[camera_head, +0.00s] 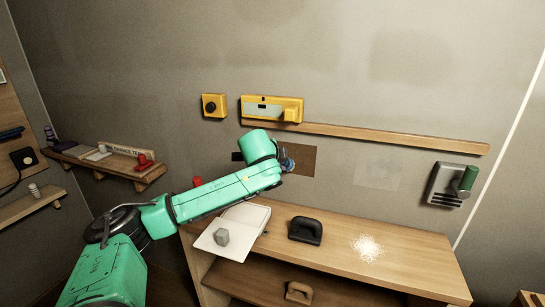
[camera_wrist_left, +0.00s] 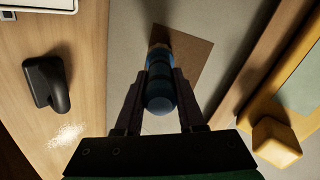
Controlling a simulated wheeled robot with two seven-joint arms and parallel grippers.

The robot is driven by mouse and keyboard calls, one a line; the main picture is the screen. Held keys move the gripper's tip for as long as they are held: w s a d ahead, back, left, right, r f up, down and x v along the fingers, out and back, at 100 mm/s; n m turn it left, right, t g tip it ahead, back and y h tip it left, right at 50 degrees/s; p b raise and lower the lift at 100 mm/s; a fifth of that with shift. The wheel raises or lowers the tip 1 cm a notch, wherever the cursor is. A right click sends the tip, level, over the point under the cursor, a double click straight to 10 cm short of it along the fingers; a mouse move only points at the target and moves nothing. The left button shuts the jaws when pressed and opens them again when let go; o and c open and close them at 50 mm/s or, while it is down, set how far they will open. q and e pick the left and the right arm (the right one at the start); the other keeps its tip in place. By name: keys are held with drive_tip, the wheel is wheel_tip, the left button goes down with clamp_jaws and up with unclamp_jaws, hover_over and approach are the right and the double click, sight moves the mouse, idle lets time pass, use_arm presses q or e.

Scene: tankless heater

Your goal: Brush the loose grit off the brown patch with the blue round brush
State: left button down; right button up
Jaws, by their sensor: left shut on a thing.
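The brown patch (camera_head: 301,160) is a flat square on the wall above the wooden bench, partly hidden by my left arm in the head view. It also shows in the left wrist view (camera_wrist_left: 188,52). My left gripper (camera_wrist_left: 160,95) is shut on the blue round brush (camera_wrist_left: 160,90), whose far end overlaps the patch's edge in the wrist view. In the head view a bit of the blue brush (camera_head: 288,164) shows at the end of my arm, in front of the patch. I cannot tell whether the bristles touch the patch. No separate grit grains can be made out.
A wooden ledge (camera_head: 390,138) and a yellow unit (camera_head: 272,108) sit above the patch.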

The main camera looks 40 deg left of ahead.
use_arm(q)
drive_tip(key=w+d+r+p, duration=0.2)
drive_tip(key=w+d+p, duration=0.1)
drive_tip(key=d+p, duration=0.45)
drive_tip(key=s+a+r+p, duration=0.2)
drive_tip(key=s+a+p, duration=0.25)
drive_tip(key=a, duration=0.65)
drive_tip(key=shift+w+d+p, duration=2)
drive_tip(key=shift+w+d, duration=0.2)
drive_tip(key=shift+d, duration=3.45)
drive_tip(key=s+d+p, duration=0.1)
drive_tip(key=s+p, duration=0.1)
drive_tip(key=s, duration=0.3)
drive_tip(key=shift+s+d, duration=0.4)
